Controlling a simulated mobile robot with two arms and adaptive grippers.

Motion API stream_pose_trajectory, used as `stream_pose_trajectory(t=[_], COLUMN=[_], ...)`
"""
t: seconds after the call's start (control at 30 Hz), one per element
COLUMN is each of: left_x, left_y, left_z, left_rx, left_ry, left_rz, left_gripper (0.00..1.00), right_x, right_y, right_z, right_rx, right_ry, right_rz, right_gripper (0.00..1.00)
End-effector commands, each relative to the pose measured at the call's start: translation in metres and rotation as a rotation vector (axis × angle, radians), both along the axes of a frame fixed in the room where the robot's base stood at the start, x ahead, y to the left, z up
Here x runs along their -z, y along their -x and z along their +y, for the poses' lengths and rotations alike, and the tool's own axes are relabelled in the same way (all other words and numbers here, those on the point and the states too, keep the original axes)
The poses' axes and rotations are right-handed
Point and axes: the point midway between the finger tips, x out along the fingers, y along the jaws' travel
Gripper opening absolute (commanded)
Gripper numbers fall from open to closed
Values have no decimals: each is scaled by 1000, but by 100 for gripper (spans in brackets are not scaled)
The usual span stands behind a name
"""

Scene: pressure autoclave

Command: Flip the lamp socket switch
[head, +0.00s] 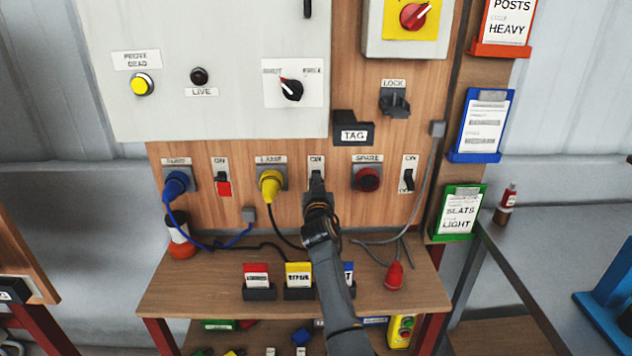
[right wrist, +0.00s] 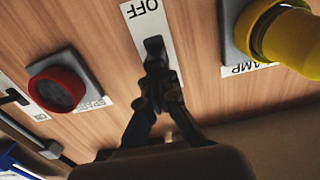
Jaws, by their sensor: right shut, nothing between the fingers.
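The lamp socket (head: 267,178) carries a yellow plug and sits on the wooden panel; the plug also shows at the upper right of the right wrist view (right wrist: 285,38). Its black switch (head: 316,176) is just to its right, on a white plate. In the right wrist view the switch lever (right wrist: 153,47) stands beside an upside-down OFF label. My right gripper (head: 317,196) is shut and empty, its fingertips (right wrist: 158,88) right at the lever and overlapping its near end. I cannot tell whether they touch it. The gripper hides part of the switch plate. My left gripper is not in view.
The spare socket (head: 367,178) with a red cover and its black switch (head: 408,181) are to the right. A blue plug (head: 176,184) and a red switch (head: 223,186) are to the left. Below, a wooden shelf (head: 200,296) bears card holders, including a yellow one (head: 299,275).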

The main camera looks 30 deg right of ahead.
Motion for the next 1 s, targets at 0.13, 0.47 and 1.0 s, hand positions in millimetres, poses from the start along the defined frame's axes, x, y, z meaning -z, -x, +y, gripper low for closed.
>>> stream_pose_trajectory(t=[0.13, 0.47, 1.0], left_x=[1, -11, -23], left_y=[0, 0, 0], left_z=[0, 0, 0], left_rx=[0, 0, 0], left_ry=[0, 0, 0], left_rz=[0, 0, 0], left_gripper=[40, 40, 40], right_x=[1, -5, -11], right_y=[0, 12, 27], right_z=[0, 7, 17], right_rx=[0, 0, 0], right_ry=[0, -1, -1], right_rz=[0, 0, -1], right_gripper=[0, 0, 0])
